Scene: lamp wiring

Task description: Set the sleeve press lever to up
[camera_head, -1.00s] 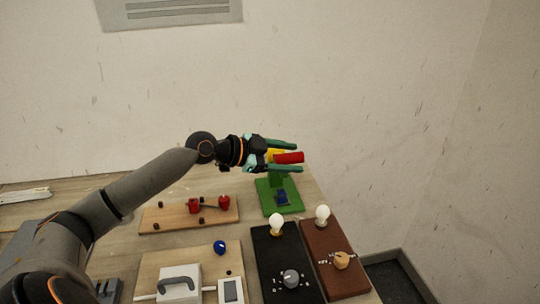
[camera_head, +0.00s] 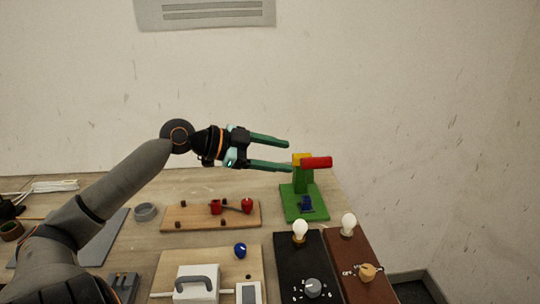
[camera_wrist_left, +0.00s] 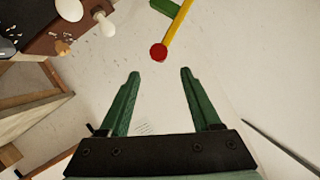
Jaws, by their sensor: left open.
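The sleeve press (camera_head: 303,184) stands at the far right of the table, with a green base and post and a yellow top. Its lever has a red handle (camera_head: 316,162) that sticks out to the right, roughly level. In the left wrist view the yellow lever arm (camera_wrist_left: 178,22) ends in the red knob (camera_wrist_left: 158,52), beyond the fingertips. My left gripper (camera_head: 288,156) is open and empty, just left of the press top and apart from the handle in the wrist view. My right gripper is not in view.
A wooden board with red parts (camera_head: 211,216) lies left of the press. A black board (camera_head: 292,262) and a brown board (camera_head: 350,262), each with a bulb, are in front. A blue knob (camera_head: 240,250) is nearby. The wall is behind.

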